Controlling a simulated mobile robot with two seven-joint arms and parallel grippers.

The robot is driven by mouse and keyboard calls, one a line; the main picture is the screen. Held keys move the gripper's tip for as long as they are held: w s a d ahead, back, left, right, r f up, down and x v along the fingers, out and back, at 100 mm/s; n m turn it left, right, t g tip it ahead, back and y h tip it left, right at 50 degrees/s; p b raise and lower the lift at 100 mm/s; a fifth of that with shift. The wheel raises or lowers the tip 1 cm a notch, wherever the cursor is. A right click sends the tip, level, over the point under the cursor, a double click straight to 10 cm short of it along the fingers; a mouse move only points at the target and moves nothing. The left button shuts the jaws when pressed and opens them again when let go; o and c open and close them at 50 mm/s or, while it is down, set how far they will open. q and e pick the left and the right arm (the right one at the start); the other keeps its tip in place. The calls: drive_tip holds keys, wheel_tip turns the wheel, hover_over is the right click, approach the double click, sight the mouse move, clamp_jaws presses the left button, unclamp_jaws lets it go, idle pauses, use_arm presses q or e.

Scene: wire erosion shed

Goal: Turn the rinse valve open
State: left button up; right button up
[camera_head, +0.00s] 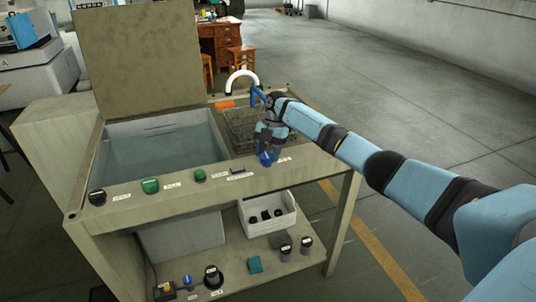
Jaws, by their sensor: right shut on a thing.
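My right arm reaches in from the right over the wash bench. My right gripper (267,148) points down at the right part of the bench's front ledge (219,182). It is shut on the small blue rinse valve (268,158) there, beside a white label too small to read. The fingers hide most of the valve, so how far it is turned cannot be told. A white curved spout (243,78) stands behind, at the back of the wire basket (240,122). My left gripper is not in view.
A water-filled tank (160,150) with a raised lid (138,55) takes up the bench's left. Black and green knobs (150,186) line the ledge. A white bin (268,214) and small parts lie on the lower shelf. Open floor lies to the right.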

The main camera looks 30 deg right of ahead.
drive_tip(key=shift+n, duration=0.4)
drive_tip(key=o, duration=0.9)
drive_tip(key=shift+w+r, duration=0.1)
drive_tip(key=shift+r, duration=0.05)
drive_tip(key=v, duration=1.3)
drive_tip(key=shift+w+r, duration=0.15)
drive_tip(key=shift+r, duration=0.15)
